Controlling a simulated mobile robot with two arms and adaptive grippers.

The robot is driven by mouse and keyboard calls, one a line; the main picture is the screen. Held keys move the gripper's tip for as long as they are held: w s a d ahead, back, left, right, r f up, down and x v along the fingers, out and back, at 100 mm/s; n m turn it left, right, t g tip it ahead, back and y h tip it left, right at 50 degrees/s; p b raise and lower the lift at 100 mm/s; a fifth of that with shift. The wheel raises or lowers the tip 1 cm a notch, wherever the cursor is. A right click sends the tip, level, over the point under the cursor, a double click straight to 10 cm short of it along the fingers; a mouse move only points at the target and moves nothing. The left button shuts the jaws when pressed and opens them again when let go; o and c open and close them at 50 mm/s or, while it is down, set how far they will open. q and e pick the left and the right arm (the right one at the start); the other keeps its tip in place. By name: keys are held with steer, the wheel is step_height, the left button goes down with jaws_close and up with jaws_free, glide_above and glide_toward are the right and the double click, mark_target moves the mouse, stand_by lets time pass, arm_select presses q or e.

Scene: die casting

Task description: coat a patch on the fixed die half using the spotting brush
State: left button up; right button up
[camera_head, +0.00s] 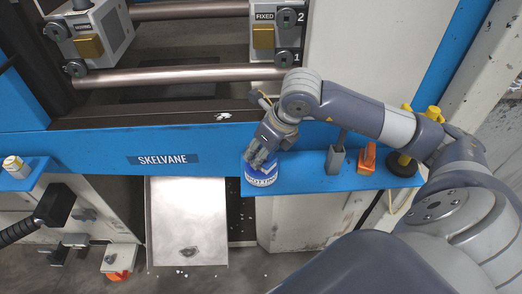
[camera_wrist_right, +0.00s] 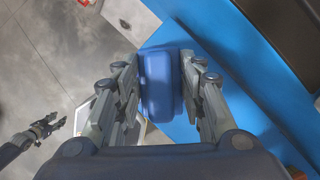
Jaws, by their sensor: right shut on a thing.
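The fixed die half (camera_head: 264,36), marked FIXED, stands at the top with a brass-coloured block on its face. My right gripper (camera_head: 262,158) is low over a blue and white pot (camera_head: 262,178) at the left end of the blue shelf. In the right wrist view, its fingers (camera_wrist_right: 164,92) are closed on both sides of a blue-grey block (camera_wrist_right: 162,85), which looks like the grip of the spotting brush. The bristles are hidden. In the wrist view my left gripper (camera_wrist_right: 52,124) is open and empty, away over the floor.
Copper-coloured bars (camera_head: 165,76) run to the moving half (camera_head: 92,35). A metal chute (camera_head: 187,215) lies below.

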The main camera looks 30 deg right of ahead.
steer(key=shift+s+f, duration=0.1)
stand_by(0.3)
steer(key=shift+r+p, duration=0.55)
steer(key=shift+r, duration=0.35)
steer(key=shift+r+p, duration=1.45)
steer(key=shift+r, duration=1.25)
steer(key=shift+f, duration=0.1)
